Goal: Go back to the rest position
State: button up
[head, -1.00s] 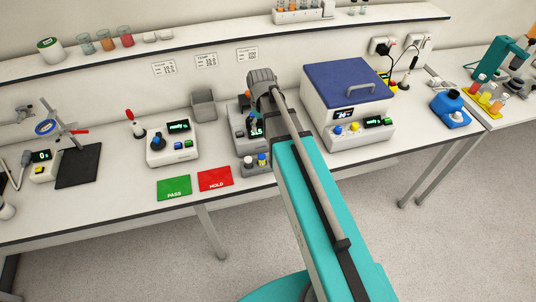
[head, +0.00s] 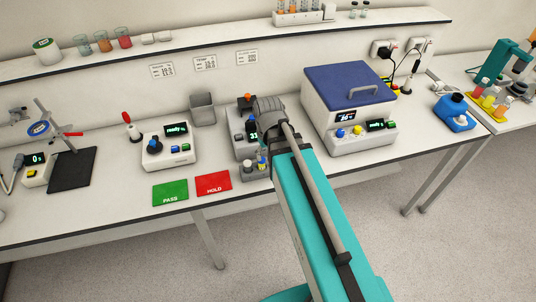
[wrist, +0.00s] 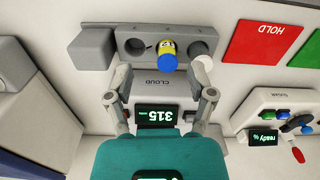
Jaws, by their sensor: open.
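My gripper (wrist: 163,92) is open in the wrist view, its two fingers apart with nothing between them. Just beyond the fingertips is a grey holder (wrist: 134,46) with round wells. A vial with a blue cap and a yellow band (wrist: 168,56) stands in its middle well. In the head view the meter (head: 240,122) is partly hidden by my arm, which reaches over it. The fingers are hidden there.
A large blue-lidded box (head: 347,88) stands right of my arm. A juice meter (head: 168,150), a grey bin (head: 203,110), and the green PASS (head: 170,192) and red HOLD (head: 213,183) mats lie left. A shelf (head: 200,50) runs along the wall behind.

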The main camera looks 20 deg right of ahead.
jog(key=shift+m, duration=0.5)
jog(key=s+f+b, duration=0.2)
jog(key=s, duration=0.1)
jog(key=shift+s, duration=0.3)
dwell(0.9)
jog(key=shift+c, duration=0.9)
jog(key=shift+d, duration=0.15)
